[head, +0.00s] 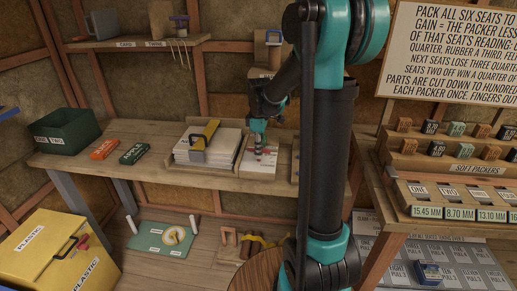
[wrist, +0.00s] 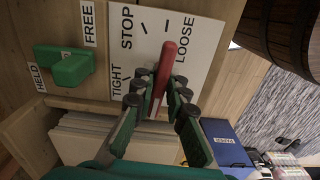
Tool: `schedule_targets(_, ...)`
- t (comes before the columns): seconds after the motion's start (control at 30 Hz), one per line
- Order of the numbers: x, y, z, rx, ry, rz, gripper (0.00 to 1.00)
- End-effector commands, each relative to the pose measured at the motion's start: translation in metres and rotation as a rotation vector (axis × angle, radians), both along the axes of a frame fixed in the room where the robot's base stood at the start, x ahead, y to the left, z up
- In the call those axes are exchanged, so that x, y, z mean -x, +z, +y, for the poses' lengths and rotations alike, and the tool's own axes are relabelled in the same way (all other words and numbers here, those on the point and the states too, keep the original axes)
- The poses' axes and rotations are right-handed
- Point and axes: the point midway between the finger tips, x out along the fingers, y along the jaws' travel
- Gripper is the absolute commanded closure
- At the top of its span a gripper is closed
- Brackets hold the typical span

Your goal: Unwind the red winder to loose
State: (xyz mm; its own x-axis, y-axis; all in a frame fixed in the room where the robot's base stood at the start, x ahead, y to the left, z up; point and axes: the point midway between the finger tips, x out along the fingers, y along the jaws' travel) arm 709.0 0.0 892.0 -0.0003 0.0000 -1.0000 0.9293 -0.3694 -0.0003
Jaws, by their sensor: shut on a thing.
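The red winder (wrist: 168,62) is a red handle over a white panel (wrist: 207,35) marked TIGHT, STOP and LOOSE. Its far end points up between STOP and LOOSE in the wrist view, near a tick mark. My gripper (wrist: 158,102) is shut on the winder's near end, one finger on each side. In the head view my gripper (head: 258,128) reaches down to the white panel (head: 252,166) on the bench; the winder is mostly hidden there. A green lever (wrist: 66,67) sits beside the panel, between the labels HELD and FREE.
A white stack with a yellow-handled tool (head: 203,138) stands left of the panel on the bench (head: 120,160). A dark green bin (head: 68,130) and orange (head: 103,149) and green (head: 134,153) blocks are farther left. A packer rack (head: 450,150) stands right.

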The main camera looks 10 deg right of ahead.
Motion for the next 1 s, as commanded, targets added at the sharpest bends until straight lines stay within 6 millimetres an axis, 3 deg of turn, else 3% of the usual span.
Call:
schedule_targets(0.2,-0.0005,0.0003,0.0000,0.000,0.122,-0.001,1.00)
schedule_targets(1.0,-0.0005,0.0003,0.0000,0.000,0.309,-0.001,1.00)
